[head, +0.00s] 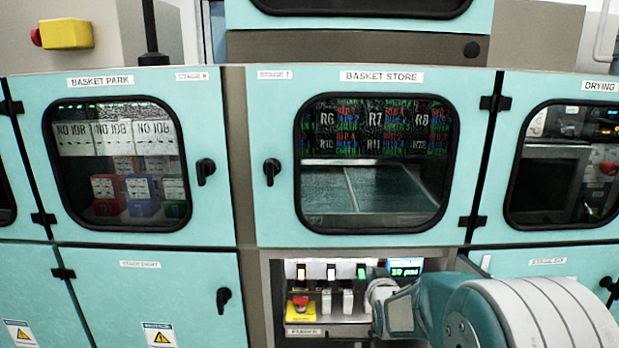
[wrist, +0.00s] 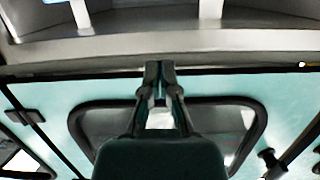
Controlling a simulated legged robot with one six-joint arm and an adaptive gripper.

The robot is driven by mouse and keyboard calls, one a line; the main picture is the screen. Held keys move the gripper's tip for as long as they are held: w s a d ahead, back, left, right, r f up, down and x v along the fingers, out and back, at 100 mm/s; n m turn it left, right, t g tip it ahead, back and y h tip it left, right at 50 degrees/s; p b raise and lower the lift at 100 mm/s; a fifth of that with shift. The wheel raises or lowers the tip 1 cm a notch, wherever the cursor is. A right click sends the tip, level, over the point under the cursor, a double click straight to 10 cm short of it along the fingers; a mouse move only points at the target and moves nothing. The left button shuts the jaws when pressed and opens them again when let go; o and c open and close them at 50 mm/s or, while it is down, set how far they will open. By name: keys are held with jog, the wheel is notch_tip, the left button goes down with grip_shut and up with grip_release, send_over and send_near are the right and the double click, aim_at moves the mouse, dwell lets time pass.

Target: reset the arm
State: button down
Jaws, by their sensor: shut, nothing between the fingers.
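My arm (head: 480,312) reaches in from the lower right of the head view. Its wrist end is in front of the right part of a lit control recess below the BASKET STORE door. My gripper's fingers cannot be made out there. In the wrist view my gripper (wrist: 160,72) points away from the camera, its two slim dark fingers close together at the tips, with nothing seen held. Beyond the fingers are a grey ledge (wrist: 225,42) and a teal door with a black-framed window (wrist: 255,120).
The control recess holds lit switches (head: 331,271), a red stop button on yellow (head: 299,306) and a small display (head: 405,268). Above it is the closed BASKET STORE door (head: 270,110) with a black handle (head: 271,172). The closed BASKET PARK door (head: 215,120) is at left.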

jog(key=s+r+g, duration=0.2)
jog(key=s+r, duration=0.1)
jog(key=s, duration=0.5)
jog(key=s+r+g, duration=0.3)
jog(key=s, duration=0.6)
jog(key=s+g, duration=0.4)
jog(key=s, duration=1.7)
jog(key=shift+f+g, duration=0.4)
